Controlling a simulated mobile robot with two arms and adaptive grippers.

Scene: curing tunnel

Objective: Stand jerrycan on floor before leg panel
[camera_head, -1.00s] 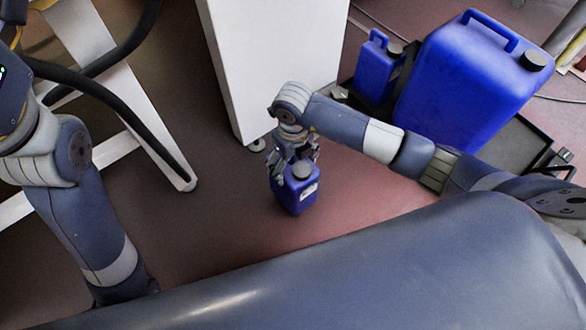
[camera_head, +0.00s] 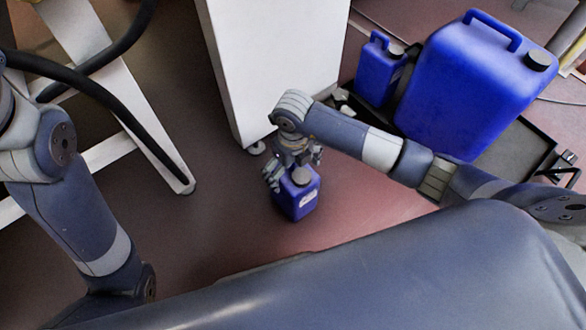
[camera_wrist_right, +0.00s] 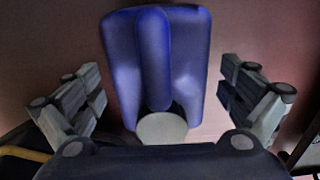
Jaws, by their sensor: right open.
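A small blue jerrycan (camera_head: 299,201) with a grey cap and a pale label stands upright on the red-brown floor, in front of the white leg panel (camera_head: 275,65). My right gripper (camera_head: 290,174) is open over its top. In the right wrist view, the jerrycan (camera_wrist_right: 192,60) and its handle lie between the spread fingers of the gripper (camera_wrist_right: 160,100), with a visible gap on each side. The gripper partly hides the jerrycan's top in the head view. My left arm shows at the left, but its gripper is out of view.
A large blue jerrycan (camera_head: 465,90) and a smaller one (camera_head: 378,70) stand on a dark tray (camera_head: 520,150) at the right. A white frame leg (camera_head: 150,125) and a black hose (camera_head: 90,80) are at the left. Floor left of the jerrycan is clear.

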